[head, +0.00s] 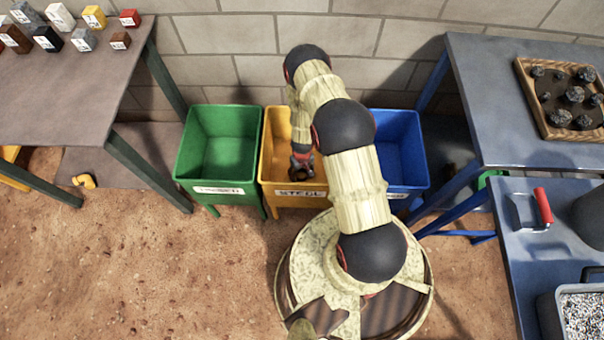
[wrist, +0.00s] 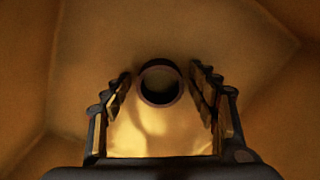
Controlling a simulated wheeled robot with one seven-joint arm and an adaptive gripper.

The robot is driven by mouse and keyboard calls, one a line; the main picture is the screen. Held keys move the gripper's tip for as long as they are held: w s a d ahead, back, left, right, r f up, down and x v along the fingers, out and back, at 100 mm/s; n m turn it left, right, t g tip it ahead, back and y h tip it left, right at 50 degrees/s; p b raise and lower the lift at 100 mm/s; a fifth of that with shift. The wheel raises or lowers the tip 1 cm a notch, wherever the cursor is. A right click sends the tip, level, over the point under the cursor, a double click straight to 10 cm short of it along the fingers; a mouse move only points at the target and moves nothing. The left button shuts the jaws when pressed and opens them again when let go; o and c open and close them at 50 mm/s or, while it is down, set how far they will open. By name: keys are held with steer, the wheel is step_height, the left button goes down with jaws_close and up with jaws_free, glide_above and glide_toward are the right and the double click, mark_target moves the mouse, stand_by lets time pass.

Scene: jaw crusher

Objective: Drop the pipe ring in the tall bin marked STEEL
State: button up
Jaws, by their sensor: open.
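The yellow bin (head: 277,185) stands between a green bin and a blue bin; the label on its front appears to read STEEL. My gripper (head: 302,163) points down over its mouth. In the wrist view my gripper (wrist: 160,75) has its two fingers spread apart, with the bin's yellow inner walls (wrist: 90,45) around. The pipe ring (wrist: 160,101), dark and round with an open middle, shows between the fingertips with gaps on both sides. I cannot tell whether it hangs at fingertip height or lies lower down. My arm hides part of the yellow bin.
The green bin (head: 217,135) stands at left with a hard-to-read label; the blue bin (head: 408,165) at right is partly behind my arm. A table with small blocks (head: 70,75) is at left. Blue tables (head: 490,110) are at right, one bearing a rock tray (head: 535,105).

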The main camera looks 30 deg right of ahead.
steer(key=w+a+r+t+p, duration=0.1)
steer(key=w+a+r+p, duration=0.15)
steer(key=r, duration=1.45)
steer(key=w+a+r+t+p, duration=0.1)
steer(key=w+a+r, duration=0.15)
steer(key=r, duration=1.45)
steer(key=w+a+r+t+p, duration=0.1)
steer(key=w+a+r+p, duration=0.15)
steer(key=r, duration=1.35)
steer(key=s+a+r, duration=0.1)
steer(key=s+r, duration=0.2)
steer(key=r, duration=0.3)
steer(key=s+a+r+n+t, duration=0.1)
steer(key=s+r, duration=0.1)
steer(key=r, duration=0.4)
steer(key=s+a+r, duration=0.1)
steer(key=s+r, duration=0.2)
steer(key=r, duration=0.3)
steer(key=s+a+r, duration=0.1)
steer(key=s+r, duration=0.4)
steer(key=s, duration=0.3)
steer(key=s+a+r+t, duration=0.1)
steer(key=s+r, duration=0.4)
steer(key=s, duration=0.4)
steer(key=shift+s+t, duration=0.15)
steer(key=shift+t, duration=0.15)
steer(key=shift+b, duration=0.35)
